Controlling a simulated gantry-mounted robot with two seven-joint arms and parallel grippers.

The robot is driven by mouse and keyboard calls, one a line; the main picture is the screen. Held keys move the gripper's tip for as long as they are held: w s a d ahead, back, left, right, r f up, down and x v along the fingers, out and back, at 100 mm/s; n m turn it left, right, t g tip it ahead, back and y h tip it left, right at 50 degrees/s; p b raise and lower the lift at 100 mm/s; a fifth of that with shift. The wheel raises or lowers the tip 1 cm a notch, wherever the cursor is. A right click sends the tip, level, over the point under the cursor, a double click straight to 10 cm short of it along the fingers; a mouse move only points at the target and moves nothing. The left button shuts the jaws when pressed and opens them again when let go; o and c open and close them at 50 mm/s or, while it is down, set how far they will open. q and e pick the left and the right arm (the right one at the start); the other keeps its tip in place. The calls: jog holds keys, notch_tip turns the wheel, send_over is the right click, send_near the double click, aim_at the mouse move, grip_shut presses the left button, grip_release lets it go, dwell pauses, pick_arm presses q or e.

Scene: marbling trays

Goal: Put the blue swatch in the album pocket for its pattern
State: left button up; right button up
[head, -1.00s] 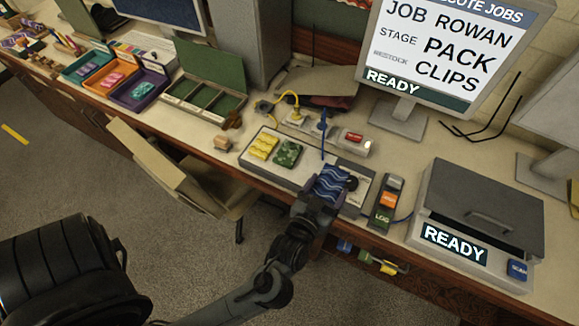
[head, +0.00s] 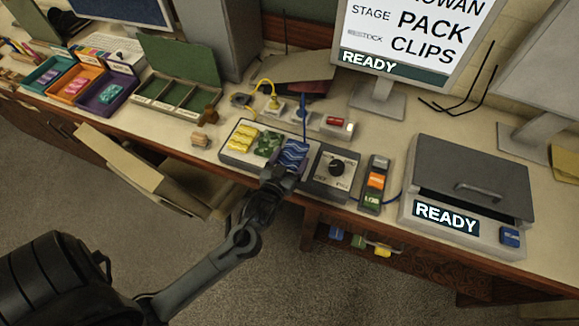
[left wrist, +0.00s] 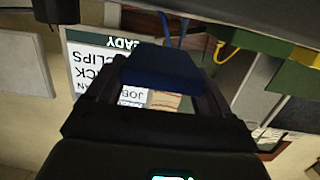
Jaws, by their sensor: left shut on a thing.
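The blue swatch (head: 292,153) has a pale wavy line pattern. My left gripper (head: 281,174) is shut on its near edge, at the right end of a pale tray (head: 232,156). In the left wrist view the swatch (left wrist: 162,66) is a dark blue slab between the fingers. Whether it touches the tray is unclear. A yellow swatch (head: 242,140) and a green patterned swatch (head: 268,143) lie on the tray to its left. A green case (head: 180,60) with an open lid and several compartments stands farther left; I cannot tell if it is the album. My right gripper is not in view.
Colored trays (head: 106,94) stand at the far left. A wooden stamp (head: 200,140) sits between case and tray.

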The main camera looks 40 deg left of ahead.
pick_arm(q)
jog(key=shift+a+f+b, duration=0.1)
jog(key=shift+f+b, duration=0.2)
jog(key=shift+f, duration=1.75)
jog(key=shift+f, duration=0.1)
jog(key=shift+f, duration=0.1)
jog(key=o, duration=0.9)
